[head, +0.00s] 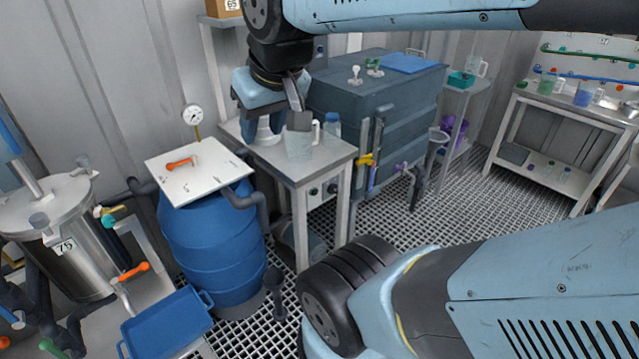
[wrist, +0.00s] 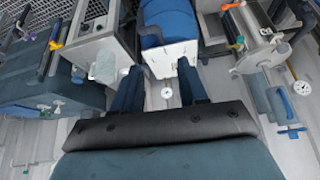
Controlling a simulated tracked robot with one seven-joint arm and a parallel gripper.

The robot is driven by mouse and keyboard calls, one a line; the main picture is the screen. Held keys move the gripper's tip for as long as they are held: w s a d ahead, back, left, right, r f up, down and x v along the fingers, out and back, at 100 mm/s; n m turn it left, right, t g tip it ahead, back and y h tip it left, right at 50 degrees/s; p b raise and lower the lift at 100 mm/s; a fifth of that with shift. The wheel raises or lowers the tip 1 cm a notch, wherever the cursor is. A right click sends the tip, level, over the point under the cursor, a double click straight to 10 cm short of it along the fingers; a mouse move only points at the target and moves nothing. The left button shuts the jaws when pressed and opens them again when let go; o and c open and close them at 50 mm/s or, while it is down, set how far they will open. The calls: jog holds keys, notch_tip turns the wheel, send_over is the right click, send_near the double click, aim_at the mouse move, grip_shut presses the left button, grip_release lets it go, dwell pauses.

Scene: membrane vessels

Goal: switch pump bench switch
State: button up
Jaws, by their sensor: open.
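The pump bench (head: 298,170) is a grey metal table in the middle of the head view. A light control panel (head: 322,193) under its top carries a small green part and a dark round part; I cannot tell which is the switch. The bench also shows at the upper left of the wrist view (wrist: 82,50), its panel face seen steeply. My gripper (head: 264,128) is open and empty, pointing down around the bench's back left side, left of and above the panel. In the wrist view its two blue fingers (wrist: 159,88) are spread apart.
A clear pitcher (head: 299,146) and a blue-capped bottle (head: 332,124) stand on the bench. A blue barrel (head: 208,240) with a white board (head: 197,171) stands left of it, a dark blue tank (head: 375,95) behind. Grated floor (head: 440,215) is clear at right.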

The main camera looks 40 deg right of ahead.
jog(key=shift+o, duration=1.3)
jog(key=shift+w, duration=0.1)
jog(key=shift+o, duration=0.8)
jog(key=shift+w+f, duration=0.25)
jog(key=shift+o, duration=0.7)
jog(key=w+f+m+g+y, duration=0.2)
jog(key=w+f+g, duration=0.1)
jog(key=w+f, duration=0.1)
jog(key=shift+w+d+f+m+g+y, duration=0.3)
jog(key=shift+w+f+m, duration=0.1)
jog(key=shift+w, duration=0.1)
jog(key=w+d+f+m+y, duration=0.6)
jog(key=w+d+f+y, duration=0.15)
jog(key=w+f, duration=0.3)
jog(key=w+d+f+m+t+y, duration=0.1)
jog(key=w+d+f+m+t, duration=0.1)
jog(key=d+f+m+t, duration=0.35)
jog(key=w+d+f+m+t+y, duration=0.1)
jog(key=w+d+f+m+t, duration=0.15)
jog(key=d+f, duration=0.5)
jog(key=s+d+f+m+t+h, duration=0.4)
jog(key=d+f+m+t+h, duration=0.3)
jog(key=d+f, duration=0.65)
jog(key=m+t+h, duration=0.1)
jog(key=m+h, duration=0.3)
jog(key=m, duration=0.1)
send_near(335, 191)
jog(key=w, duration=0.9)
jog(key=shift+w+a, duration=0.15)
jog(key=shift+a, duration=0.05)
